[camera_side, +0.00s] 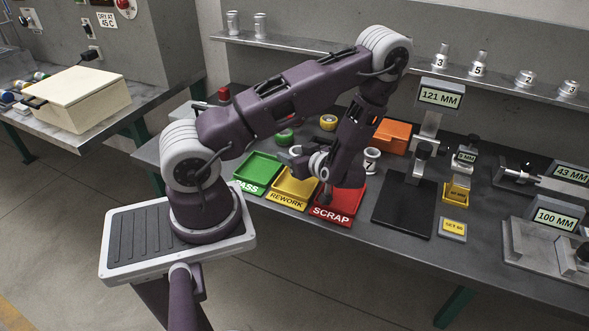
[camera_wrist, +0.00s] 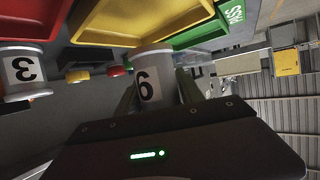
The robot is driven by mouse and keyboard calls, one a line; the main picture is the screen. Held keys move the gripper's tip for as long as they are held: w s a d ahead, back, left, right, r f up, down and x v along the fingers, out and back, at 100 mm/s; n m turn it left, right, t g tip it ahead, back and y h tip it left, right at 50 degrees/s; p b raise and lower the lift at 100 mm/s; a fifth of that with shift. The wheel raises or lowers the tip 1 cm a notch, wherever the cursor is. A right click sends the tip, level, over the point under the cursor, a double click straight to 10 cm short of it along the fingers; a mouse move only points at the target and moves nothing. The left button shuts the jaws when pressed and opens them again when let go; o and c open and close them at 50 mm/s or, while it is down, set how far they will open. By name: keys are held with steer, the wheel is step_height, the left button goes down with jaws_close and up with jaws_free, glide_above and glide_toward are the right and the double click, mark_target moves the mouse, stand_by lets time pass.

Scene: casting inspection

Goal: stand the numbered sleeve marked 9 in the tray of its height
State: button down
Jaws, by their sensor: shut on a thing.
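My gripper (camera_side: 309,162) is low over the trays in the side view, its jaws pointing left. In the wrist view my gripper (camera_wrist: 158,92) is shut on a pale grey sleeve (camera_wrist: 154,72). Its black digit reads like a 6 in this turned picture, which fits a 9 the other way up. The sleeve's far end overlaps the yellow tray's edge in that view; I cannot tell its height above it. The green PASS tray (camera_side: 251,185), yellow REWORK tray (camera_side: 285,201) and red SCRAP tray (camera_side: 331,216) stand in a row. My arm hides part of the red tray.
An orange bin (camera_side: 392,136), a black plate (camera_side: 404,204) and a height gauge reading 121 MM (camera_side: 440,97) are to the right. Several sleeves stand on the shelf (camera_side: 500,80).

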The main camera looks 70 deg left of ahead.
steer(key=shift+f, duration=1.9)
steer(key=c, duration=0.7)
jaws_free()
steer(key=shift+f, duration=0.15)
steer(key=shift+c, duration=0.2)
steer(key=shift+w+d+r, duration=0.1)
steer(key=shift+d+r, duration=0.1)
steer(key=shift+r, duration=0.05)
steer(key=v, duration=1.1)
steer(key=shift+d+r, duration=0.2)
steer(key=shift+d, duration=0.1)
